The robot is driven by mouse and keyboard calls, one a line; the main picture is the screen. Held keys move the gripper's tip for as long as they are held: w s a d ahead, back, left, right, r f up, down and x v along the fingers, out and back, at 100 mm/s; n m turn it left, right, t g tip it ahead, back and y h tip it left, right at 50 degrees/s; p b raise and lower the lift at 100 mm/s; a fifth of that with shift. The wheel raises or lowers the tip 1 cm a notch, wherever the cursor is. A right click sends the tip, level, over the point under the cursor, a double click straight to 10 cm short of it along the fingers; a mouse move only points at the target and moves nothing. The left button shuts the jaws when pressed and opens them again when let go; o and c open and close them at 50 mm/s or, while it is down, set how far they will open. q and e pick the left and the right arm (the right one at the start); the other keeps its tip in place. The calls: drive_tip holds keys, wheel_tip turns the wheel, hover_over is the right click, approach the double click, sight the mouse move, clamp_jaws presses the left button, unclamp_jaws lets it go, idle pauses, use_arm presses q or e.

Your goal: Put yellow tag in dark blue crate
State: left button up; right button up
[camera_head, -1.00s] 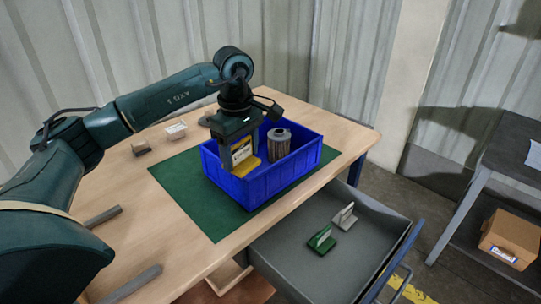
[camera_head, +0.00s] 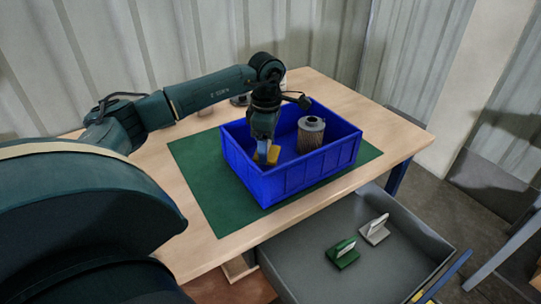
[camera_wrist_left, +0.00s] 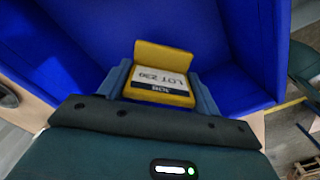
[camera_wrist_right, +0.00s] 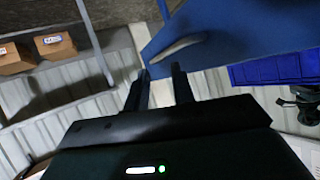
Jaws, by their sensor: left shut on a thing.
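The yellow tag (camera_head: 271,155) has an upright plate with a white printed label and a foot. My left gripper (camera_head: 264,147) is shut on it and holds it inside the dark blue crate (camera_head: 300,181), near the front left part. In the left wrist view the tag (camera_wrist_left: 163,72) sits between both fingers, with the blue crate floor and walls around it. I cannot tell whether the tag touches the floor. My right gripper (camera_wrist_right: 160,82) shows only in the right wrist view, with its fingers apart and nothing between them.
The crate rests on a green mat (camera_head: 203,180) on a wooden table (camera_head: 369,104). An open drawer (camera_head: 300,262) at the front right holds a green tag (camera_head: 343,254) and a white tag (camera_head: 375,229).

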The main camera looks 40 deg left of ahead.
use_arm(q)
drive_tip(key=shift+f, duration=2.05)
drive_tip(key=shift+f, duration=0.1)
drive_tip(key=o, duration=1)
wheel_tip(320, 180, up, 12)
drive_tip(key=shift+r, duration=0.15)
